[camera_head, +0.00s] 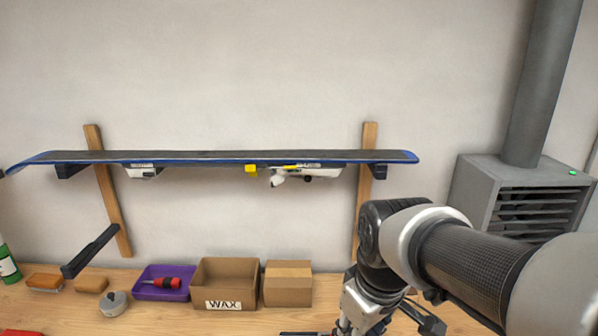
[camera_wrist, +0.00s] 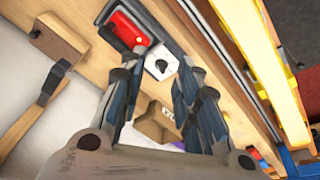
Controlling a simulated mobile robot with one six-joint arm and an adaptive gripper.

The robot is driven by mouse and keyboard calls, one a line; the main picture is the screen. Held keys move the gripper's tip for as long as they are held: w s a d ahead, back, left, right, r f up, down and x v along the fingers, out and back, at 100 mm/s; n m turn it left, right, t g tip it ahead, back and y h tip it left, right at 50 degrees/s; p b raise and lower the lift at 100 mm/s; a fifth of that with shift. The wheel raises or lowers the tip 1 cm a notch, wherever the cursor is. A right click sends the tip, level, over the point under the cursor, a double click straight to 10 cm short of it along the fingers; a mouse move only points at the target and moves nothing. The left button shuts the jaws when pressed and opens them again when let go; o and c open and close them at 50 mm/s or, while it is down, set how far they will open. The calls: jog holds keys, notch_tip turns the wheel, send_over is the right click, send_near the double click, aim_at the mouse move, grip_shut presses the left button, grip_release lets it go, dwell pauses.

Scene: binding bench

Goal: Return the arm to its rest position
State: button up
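My arm reaches in from the right side of the head view and bends down toward the wooden bench. My gripper (camera_wrist: 155,72) shows in the wrist view with its two dark fingers spread apart. I see nothing held between them. A white block with a dark opening (camera_wrist: 160,62) and a red thing (camera_wrist: 127,28) appear beyond the fingertips. In the head view the fingertips are mostly hidden or cut off at the bottom edge.
The blue-edged ski (camera_head: 220,157) lies on wall brackets behind the bench. The WAX box (camera_head: 226,283), a plain carton (camera_head: 288,284) and a purple tray (camera_head: 150,291) with a red-handled tool stand left of my arm. A grey heater (camera_head: 475,195) stands at right.

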jog(key=s+d+f+m+t+b, duration=0.1)
jog(key=s+d+m, duration=0.1)
jog(key=s, duration=0.5)
jog(key=s+d+f+m+t+b, duration=0.1)
jog(key=s+d+f+m, duration=0.1)
jog(key=s+m, duration=0.2)
jog(key=s, duration=0.3)
jog(key=shift+m, duration=0.4)
